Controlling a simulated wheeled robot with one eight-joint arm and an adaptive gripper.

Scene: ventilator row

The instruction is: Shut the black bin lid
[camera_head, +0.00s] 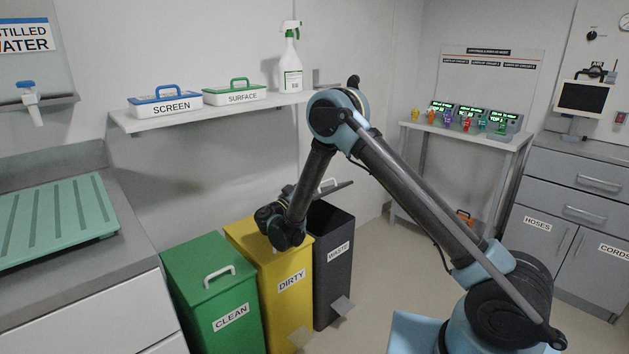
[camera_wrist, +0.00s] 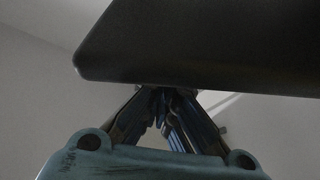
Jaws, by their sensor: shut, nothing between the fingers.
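The black bin (camera_head: 335,262), labelled WASTE, stands at the right end of a row of bins in the head view. Its black lid (camera_head: 335,190) is raised and tilted above the bin's top, with a pale handle showing behind it. In the wrist view the dark slab of the lid (camera_wrist: 210,45) fills the upper right. My gripper (camera_wrist: 168,94) is shut and empty, its fingertips right at the lid's lower edge. I cannot tell whether they touch. In the head view my forearm and wrist hide most of the fingers, over the yellow bin.
A yellow bin (camera_head: 268,270) labelled DIRTY and a green bin (camera_head: 212,290) labelled CLEAN stand to the left. A wall shelf (camera_head: 210,115) with boxes and a spray bottle (camera_head: 290,68) is above. Open floor lies right of the black bin.

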